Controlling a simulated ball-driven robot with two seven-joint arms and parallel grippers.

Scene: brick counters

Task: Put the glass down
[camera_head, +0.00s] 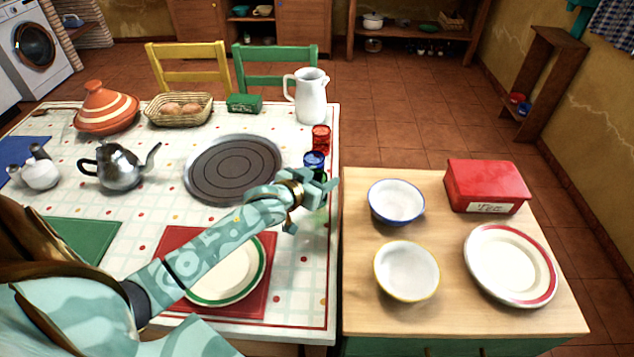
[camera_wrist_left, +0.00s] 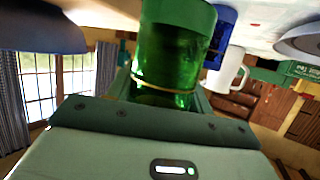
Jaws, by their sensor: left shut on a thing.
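My left gripper (camera_head: 316,190) is shut on a green glass (camera_wrist_left: 175,60), which fills the upper middle of the left wrist view. In the head view the gripper is over the right edge of the patterned table (camera_head: 300,285), and its fingers hide most of the glass. A blue glass (camera_head: 314,160) and a red glass (camera_head: 321,138) stand just behind it in a row. I cannot tell whether the green glass touches the tabletop. My right gripper is not in view.
A white pitcher (camera_head: 311,97) stands behind the glasses. A round dark griddle (camera_head: 234,170) lies left of the gripper, and a green-rimmed plate (camera_head: 230,276) is in front. The wooden counter (camera_head: 370,322) on the right holds bowls, a plate and a red box (camera_head: 487,184).

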